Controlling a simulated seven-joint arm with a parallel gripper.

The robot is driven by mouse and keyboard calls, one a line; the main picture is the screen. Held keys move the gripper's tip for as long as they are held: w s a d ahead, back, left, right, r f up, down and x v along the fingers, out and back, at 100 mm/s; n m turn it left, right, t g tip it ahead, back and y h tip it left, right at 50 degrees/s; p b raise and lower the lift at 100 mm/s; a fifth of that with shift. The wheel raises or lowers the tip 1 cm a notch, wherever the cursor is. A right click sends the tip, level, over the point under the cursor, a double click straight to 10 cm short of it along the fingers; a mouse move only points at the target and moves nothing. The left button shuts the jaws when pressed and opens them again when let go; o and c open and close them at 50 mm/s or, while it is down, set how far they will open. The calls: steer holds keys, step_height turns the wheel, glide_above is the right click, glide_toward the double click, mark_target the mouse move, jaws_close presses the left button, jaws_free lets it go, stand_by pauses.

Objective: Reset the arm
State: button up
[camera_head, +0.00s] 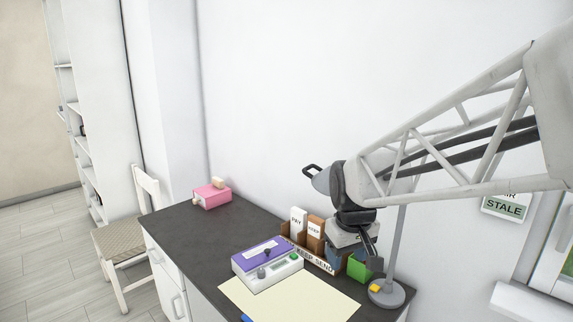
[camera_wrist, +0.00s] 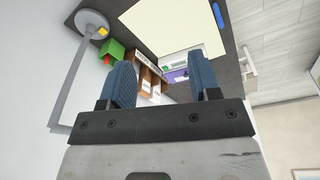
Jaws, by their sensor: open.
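My arm reaches in from the right in the head view and ends in my gripper (camera_head: 371,250), which hangs above the back right of a dark desk (camera_head: 195,237). In the wrist view my gripper (camera_wrist: 165,78) shows two blue-padded fingers set well apart, with nothing held between them. The wrist view shows the desk upside down. My wrist hides part of the wooden sorter and the things behind it in the head view.
Near my gripper stand a wooden letter sorter (camera_head: 322,263), a green box (camera_head: 358,269) and a grey lamp (camera_head: 387,293). A purple-topped device (camera_head: 262,256) and a cream sheet (camera_head: 300,300) lie in front. A pink box (camera_head: 211,196) sits far left. A chair (camera_head: 125,245) stands beyond.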

steer(key=s+d+m, duration=0.2)
steer(key=s, duration=0.8)
steer(key=s+d+m, duration=0.2)
steer(key=s+d, duration=0.1)
steer(key=s, duration=0.7)
steer(key=shift+d+f+t, duration=0.2)
steer(key=shift+d+t, duration=0.15)
steer(key=shift+t, duration=0.05)
stand_by(0.9)
